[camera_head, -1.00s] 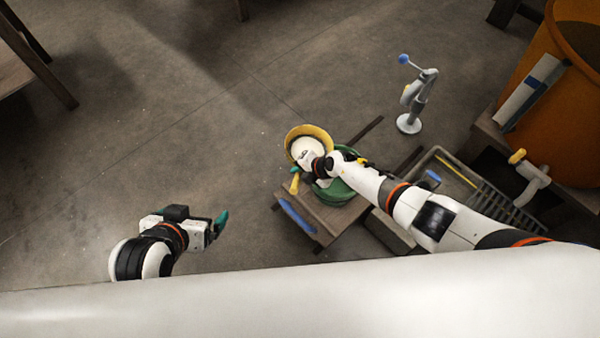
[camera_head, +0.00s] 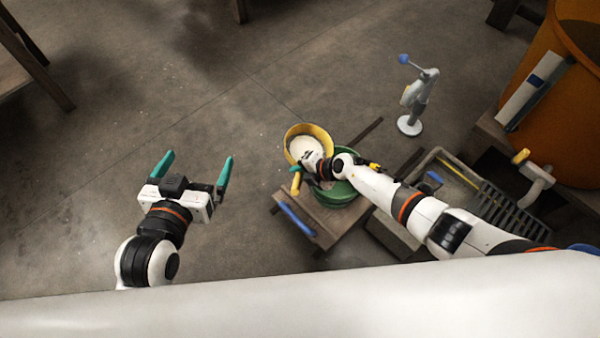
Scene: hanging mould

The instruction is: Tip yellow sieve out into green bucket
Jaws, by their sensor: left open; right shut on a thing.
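The yellow sieve (camera_head: 325,134) is a round yellow-rimmed pan with white contents or a white mesh inside; I cannot tell which. It is at the far-left edge of the green bucket (camera_head: 345,193), partly over it. The bucket stands on a small wooden stand and is partly hidden by my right arm. My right gripper (camera_head: 300,170) is shut on the sieve at its near side; the fingertips are small and partly hidden. My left gripper (camera_head: 194,172) is open and empty over bare floor, left of the stand, with its two green fingers pointing away.
A blue-handled thing (camera_head: 297,219) lies on the wooden stand (camera_head: 325,222). A grey tray with a rack (camera_head: 507,207) is at right. A grey post with a blue knob (camera_head: 411,122) stands behind. A large orange barrel (camera_head: 560,110) is at far right.

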